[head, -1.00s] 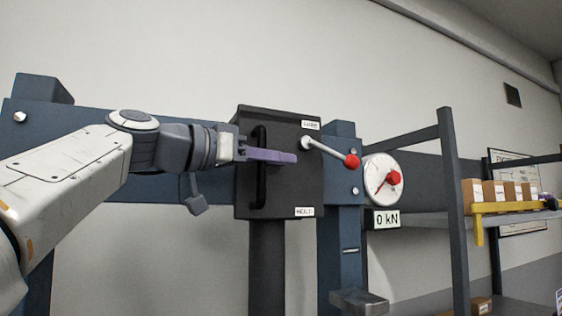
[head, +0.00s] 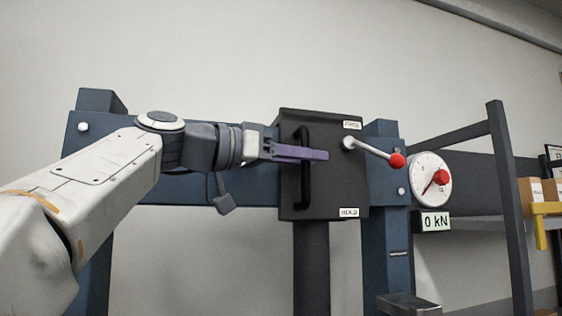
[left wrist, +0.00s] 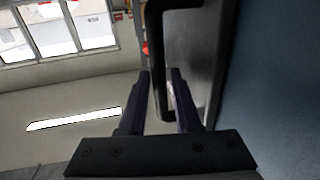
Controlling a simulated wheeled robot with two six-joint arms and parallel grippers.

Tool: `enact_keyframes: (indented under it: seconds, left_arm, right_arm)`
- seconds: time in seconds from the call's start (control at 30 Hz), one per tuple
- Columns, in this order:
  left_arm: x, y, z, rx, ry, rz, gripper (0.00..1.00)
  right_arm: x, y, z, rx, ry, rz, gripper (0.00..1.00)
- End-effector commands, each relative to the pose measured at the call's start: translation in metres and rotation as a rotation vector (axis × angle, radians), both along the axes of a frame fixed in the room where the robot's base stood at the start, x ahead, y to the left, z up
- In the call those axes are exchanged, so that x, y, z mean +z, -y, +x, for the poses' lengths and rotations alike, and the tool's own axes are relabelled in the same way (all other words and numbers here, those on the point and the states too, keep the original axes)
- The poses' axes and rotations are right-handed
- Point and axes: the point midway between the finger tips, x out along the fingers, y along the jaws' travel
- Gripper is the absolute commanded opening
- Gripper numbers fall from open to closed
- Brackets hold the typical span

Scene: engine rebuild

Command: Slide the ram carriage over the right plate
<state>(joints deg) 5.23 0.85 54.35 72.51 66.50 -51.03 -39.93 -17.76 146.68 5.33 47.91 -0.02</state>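The ram carriage, a black box (head: 335,195), sits on the blue crossbeam (head: 245,192) near the right post. A black vertical bar handle (head: 305,190) stands on its front. My left gripper (head: 325,155) reaches in from the left at handle height, its purple fingers crossing the bar. In the left wrist view the handle (left wrist: 155,45) runs between the two dark fingers (left wrist: 160,75), which stand apart with a narrow gap beside the bar. Firm contact is not visible. No plate can be clearly identified as the right plate. My right gripper is not in view.
A lever with a red knob (head: 397,160) sticks out right of the handle. A dark ram column (head: 311,265) hangs below the carriage. A grey metal block (head: 408,304) juts out lower right.

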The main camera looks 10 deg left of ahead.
Motion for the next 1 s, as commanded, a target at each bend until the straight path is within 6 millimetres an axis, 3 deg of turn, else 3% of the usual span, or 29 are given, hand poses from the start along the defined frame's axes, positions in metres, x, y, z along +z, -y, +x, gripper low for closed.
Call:
enact_keyframes:
  seconds: [0.2,0.4,1.0]
  left_arm:
    - [-0.003,-0.038,-0.023,0.007,0.001,-0.002,0.32]
    - [-0.001,-0.056,-0.037,0.002,0.000,-0.002,0.32]
    - [0.000,-0.060,-0.040,-0.001,0.000,-0.001,0.32]
  right_arm:
    - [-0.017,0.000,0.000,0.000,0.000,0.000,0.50]
    - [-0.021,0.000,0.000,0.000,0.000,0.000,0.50]
    - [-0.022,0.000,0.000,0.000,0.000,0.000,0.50]
